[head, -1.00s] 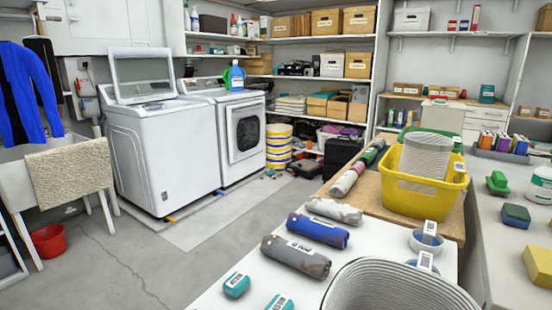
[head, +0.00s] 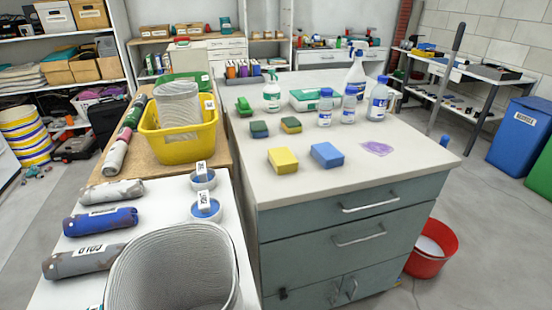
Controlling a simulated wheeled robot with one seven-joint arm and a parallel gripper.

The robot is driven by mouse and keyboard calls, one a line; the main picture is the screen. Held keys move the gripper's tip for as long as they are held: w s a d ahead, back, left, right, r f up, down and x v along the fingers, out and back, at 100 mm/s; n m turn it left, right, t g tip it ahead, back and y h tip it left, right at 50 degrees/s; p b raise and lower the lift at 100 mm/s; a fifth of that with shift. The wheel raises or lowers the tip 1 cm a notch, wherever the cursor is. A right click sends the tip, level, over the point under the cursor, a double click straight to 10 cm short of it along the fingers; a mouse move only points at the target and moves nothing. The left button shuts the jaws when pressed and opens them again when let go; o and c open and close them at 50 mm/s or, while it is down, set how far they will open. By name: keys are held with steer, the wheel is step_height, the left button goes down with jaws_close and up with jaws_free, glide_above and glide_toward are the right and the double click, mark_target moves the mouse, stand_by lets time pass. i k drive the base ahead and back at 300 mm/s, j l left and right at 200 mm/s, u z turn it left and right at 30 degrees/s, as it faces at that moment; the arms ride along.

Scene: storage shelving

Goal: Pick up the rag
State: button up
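A flat, crumpled purple cloth (head: 377,148), which looks like the rag, lies on the pale top of the grey-green drawer cabinet (head: 437,160). It is near the right end of the top, right of a blue sponge (head: 327,155) and apart from it. Nothing covers it. My gripper is not in view.
A yellow sponge (head: 283,160), smaller sponges and several bottles (head: 377,100) stand left of and behind the cloth. A white table with rolled cloths (head: 100,220) and a woven basket (head: 175,270) is at left. A red bucket (head: 432,250) stands on the floor by the cabinet.

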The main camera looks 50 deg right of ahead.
mark_target(282, 160)
steer(key=z, duration=2.3)
steer(key=u, duration=1.55)
steer(key=k+l+u, duration=0.1)
steer(key=u, duration=0.3)
steer(key=k+l+u, duration=0.2)
steer(key=u, duration=0.25)
steer(key=k+l+u, duration=0.2)
steer(key=u, duration=0.2)
steer(key=k+l, duration=0.1)
